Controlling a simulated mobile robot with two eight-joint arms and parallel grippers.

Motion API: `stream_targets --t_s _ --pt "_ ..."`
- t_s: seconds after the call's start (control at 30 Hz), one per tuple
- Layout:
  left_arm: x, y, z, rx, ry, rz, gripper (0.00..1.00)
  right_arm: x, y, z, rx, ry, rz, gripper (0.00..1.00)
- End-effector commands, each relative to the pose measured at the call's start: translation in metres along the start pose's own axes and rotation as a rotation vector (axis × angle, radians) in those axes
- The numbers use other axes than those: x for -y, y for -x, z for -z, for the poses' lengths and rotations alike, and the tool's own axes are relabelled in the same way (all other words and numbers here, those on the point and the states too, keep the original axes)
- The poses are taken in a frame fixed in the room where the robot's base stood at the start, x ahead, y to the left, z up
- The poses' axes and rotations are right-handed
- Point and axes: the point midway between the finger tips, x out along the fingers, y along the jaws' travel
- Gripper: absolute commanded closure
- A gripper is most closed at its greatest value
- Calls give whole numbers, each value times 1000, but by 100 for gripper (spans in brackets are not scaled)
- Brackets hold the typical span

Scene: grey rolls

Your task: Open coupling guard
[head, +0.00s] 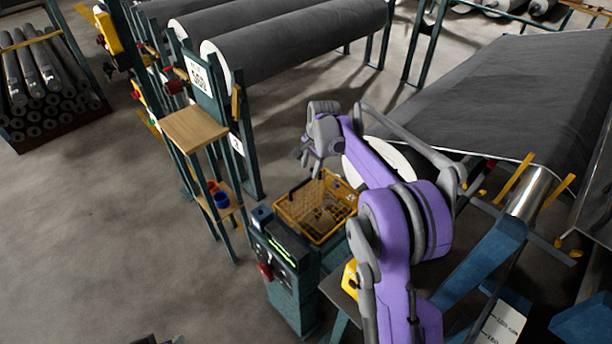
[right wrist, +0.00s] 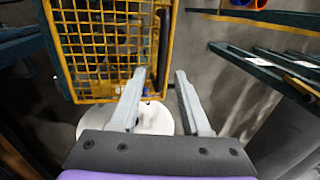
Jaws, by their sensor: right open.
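The coupling guard (head: 317,208) is a yellow mesh cage beside the control pedestal in the head view. In the right wrist view the guard (right wrist: 105,48) fills the upper left, with a dark bar handle (right wrist: 163,50) along its right edge. My right gripper (head: 308,157) is above the guard's far side in the head view. In the right wrist view my right gripper (right wrist: 161,76) is open and empty, its fingertips just below the handle's end in the picture. Contact with the handle is not clear. What lies under the mesh is hard to make out. My left gripper does not show.
A control pedestal (head: 287,265) with a red knob stands in front of the guard. A post frame with a wooden shelf (head: 195,128) and a blue cup (head: 222,199) is to the left. Large grey rolls (head: 300,42) lie behind. Open floor (head: 100,220) is at left.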

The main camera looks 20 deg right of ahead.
Motion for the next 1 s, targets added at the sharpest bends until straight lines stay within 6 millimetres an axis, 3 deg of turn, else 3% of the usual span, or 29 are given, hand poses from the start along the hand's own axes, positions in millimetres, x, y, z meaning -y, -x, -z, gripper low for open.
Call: stream_targets --t_s 0.1,0.3,0.7,0.97,1.0 --pt "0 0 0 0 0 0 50 0 -23 0 0 2 0 53" --pt "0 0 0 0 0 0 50 1 -49 0 0 2 0 53" --pt "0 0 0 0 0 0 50 0 -57 0 0 2 0 53" --pt "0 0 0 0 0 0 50 0 -57 0 0 2 0 98" --pt "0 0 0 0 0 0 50 0 -57 0 0 2 0 100"
